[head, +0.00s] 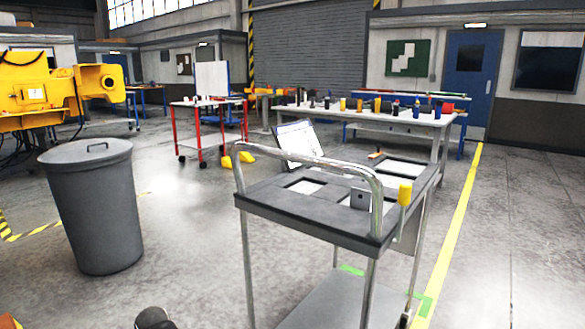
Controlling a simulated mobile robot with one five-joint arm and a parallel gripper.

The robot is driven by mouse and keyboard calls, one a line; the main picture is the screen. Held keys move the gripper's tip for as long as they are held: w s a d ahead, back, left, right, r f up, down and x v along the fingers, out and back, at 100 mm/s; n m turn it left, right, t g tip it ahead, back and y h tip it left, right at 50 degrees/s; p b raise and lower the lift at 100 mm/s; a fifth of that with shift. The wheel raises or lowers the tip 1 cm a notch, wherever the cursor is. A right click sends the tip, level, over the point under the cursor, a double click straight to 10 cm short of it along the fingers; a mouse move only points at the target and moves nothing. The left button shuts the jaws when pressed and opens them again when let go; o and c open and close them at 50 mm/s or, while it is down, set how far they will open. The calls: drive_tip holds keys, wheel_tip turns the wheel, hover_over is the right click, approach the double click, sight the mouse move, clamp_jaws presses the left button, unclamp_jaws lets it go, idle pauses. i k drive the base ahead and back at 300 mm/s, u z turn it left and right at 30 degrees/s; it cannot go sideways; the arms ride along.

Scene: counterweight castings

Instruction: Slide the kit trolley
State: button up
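The kit trolley (290,204) stands at the right of centre in the head view, close to me. It has a dark grey top with pale recessed pockets, a bent chrome push handle facing me, thin metal legs and a lower grey shelf. A white sheet or panel (297,143) stands tilted at its far left side. My gripper is not in view, and nothing is seen touching the handle.
A grey lidded bin (92,215) stands left of the trolley, with open floor between them. A yellow floor line (460,225) runs along the trolley's right. Green marks (423,304) lie by its base. Behind are a long bench (360,117) and a red-legged cart (200,142).

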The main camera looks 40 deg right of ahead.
sight(302, 199)
drive_tip(key=k, duration=1.15)
drive_tip(key=u, duration=0.4)
drive_tip(key=i, duration=0.75)
drive_tip(key=u, duration=0.35)
drive_tip(key=i, duration=1.3)
drive_tip(key=z, duration=0.55)
